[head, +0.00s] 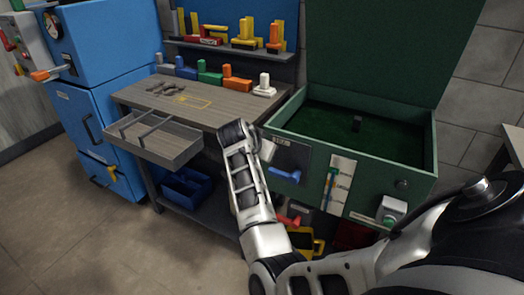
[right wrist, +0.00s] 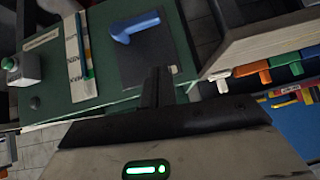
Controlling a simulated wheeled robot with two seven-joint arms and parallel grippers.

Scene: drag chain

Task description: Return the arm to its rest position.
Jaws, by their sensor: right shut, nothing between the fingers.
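My right arm (head: 262,235) comes in from the lower right in the head view and bends upward, with its wrist in front of the workbench and the green box. My right gripper (right wrist: 157,88) shows in the right wrist view as narrow dark fingers, shut with nothing between them. The fingers are over the edge of a dark panel on the green box, apart from the blue handle (right wrist: 136,25). In the head view the fingers are hard to make out. My left gripper is not in view.
The green box (head: 437,160) stands open, with a blue handle (head: 284,173) and a button unit (head: 391,211) on its front. The workbench (head: 222,110) has a pulled-out drawer (head: 172,157). A blue cabinet (head: 110,50) stands at left. Floor at lower left is clear.

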